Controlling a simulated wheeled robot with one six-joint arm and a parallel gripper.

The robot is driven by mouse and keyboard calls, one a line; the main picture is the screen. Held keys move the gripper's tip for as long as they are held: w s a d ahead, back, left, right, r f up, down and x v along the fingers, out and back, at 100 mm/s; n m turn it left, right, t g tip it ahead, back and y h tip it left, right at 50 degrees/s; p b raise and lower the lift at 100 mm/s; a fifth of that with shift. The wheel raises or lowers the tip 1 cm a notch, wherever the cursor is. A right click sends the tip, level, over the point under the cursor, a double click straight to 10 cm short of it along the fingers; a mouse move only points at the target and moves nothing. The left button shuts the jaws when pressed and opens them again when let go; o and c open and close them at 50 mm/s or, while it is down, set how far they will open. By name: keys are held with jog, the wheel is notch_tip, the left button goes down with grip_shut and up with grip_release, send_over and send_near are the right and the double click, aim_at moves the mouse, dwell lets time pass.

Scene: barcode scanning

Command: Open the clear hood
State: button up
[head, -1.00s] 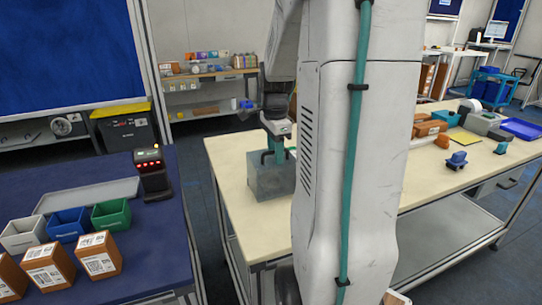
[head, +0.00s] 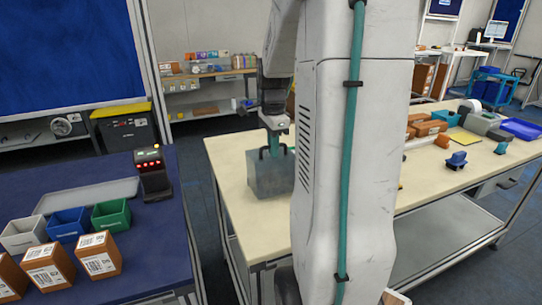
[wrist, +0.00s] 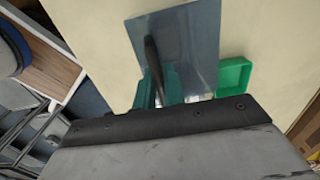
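The clear hood (head: 268,178) is a see-through, grey-blue box near the left end of the cream table. A dark bar handle (head: 264,152) stands on its top. My gripper (head: 276,145) is over the hood at the handle. In the wrist view, the hood's top (wrist: 198,38) shows with the dark handle (wrist: 154,58) running between my two teal fingers (wrist: 160,90). The fingers look shut on the handle, with their tips partly hidden. I cannot tell whether the hood's bottom touches the table.
A green tray (wrist: 234,76) lies just beside the hood in the wrist view. My arm column hides the middle of the cream table (head: 228,160). Boxes, a blue device (head: 456,161) and a blue tray (head: 520,128) sit further right. A blue table with bins stands left.

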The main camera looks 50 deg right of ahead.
jog(key=shift+w+d+r, duration=0.25)
jog(key=shift+w+d, duration=0.1)
jog(key=shift+w, duration=0.2)
jog(key=shift+w+d+r, duration=0.25)
jog(key=shift+w+d, duration=0.1)
jog(key=shift+w, duration=0.25)
jog(key=shift+w+d+r, duration=0.25)
jog(key=shift+w+d, duration=0.1)
jog(key=shift+w, duration=0.2)
jog(key=shift+w+d, duration=0.5)
jog(key=shift+w, duration=0.3)
jog(key=shift+w+d, duration=0.45)
jog(key=shift+w, duration=0.3)
jog(key=shift+w+d+f, duration=0.15)
jog(key=shift+w+d, duration=0.3)
jog(key=shift+w, duration=0.25)
jog(key=shift+w+d+f, duration=0.2)
jog(key=shift+w+d, duration=0.25)
jog(key=shift+w, duration=0.3)
jog(key=shift+w+d+f, duration=0.15)
jog(key=shift+w+d, duration=0.3)
jog(key=shift+w, duration=0.25)
jog(key=shift+w+d+f, duration=0.35)
jog(key=shift+w, duration=0.2)
jog(key=shift+w+d+f, duration=0.3)
jog(key=shift+w, duration=0.25)
